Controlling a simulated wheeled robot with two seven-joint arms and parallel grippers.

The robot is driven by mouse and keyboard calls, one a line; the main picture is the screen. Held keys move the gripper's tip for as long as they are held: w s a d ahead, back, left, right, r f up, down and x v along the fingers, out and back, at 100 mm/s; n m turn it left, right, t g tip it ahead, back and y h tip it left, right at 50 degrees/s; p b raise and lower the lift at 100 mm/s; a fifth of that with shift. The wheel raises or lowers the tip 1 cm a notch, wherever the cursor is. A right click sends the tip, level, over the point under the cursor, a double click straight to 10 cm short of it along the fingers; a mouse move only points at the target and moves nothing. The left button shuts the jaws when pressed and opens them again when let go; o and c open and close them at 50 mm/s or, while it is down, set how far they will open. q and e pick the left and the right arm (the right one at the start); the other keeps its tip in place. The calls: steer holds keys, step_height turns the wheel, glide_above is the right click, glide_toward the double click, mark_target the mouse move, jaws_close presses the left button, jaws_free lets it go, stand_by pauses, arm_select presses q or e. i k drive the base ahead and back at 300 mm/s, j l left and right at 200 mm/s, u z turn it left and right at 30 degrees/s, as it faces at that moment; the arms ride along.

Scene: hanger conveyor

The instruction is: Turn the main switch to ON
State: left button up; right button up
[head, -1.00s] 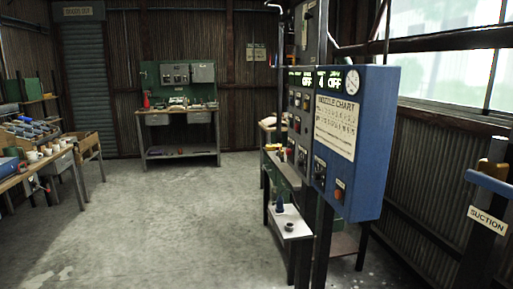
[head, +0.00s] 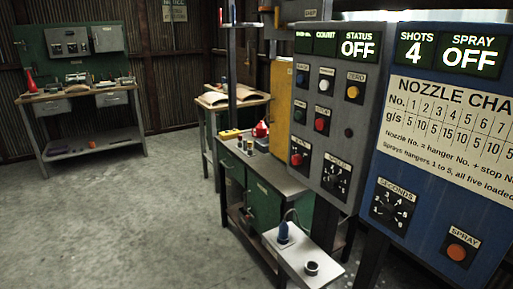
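No control with a readable main switch label shows. A grey box (head: 297,11) with a small unreadable label is cut off by the top edge above the grey control panel (head: 338,148). That panel's STATUS display (head: 360,45) reads OFF. It carries several coloured buttons, among them a yellow one (head: 352,92), a red one (head: 319,124) and a lower red one (head: 296,159), plus a black rotary knob (head: 336,181). Neither of my grippers is in view.
The blue spray panel (head: 440,170) stands close at right, with a SECONDS knob (head: 391,208), an orange SPRAY button (head: 457,252) and a display (head: 470,54) reading OFF. A small shelf (head: 290,262) juts out below. A workbench (head: 80,98) stands far left. The floor (head: 150,215) is clear.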

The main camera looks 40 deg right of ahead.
mark_target(297, 159)
steer(key=i+j+z, duration=0.1)
steer(key=i+z, duration=0.3)
steer(key=i+j+z, duration=0.2)
steer(key=i+z, duration=0.2)
steer(key=i+j+z, duration=0.75)
steer(key=k+l, duration=0.05)
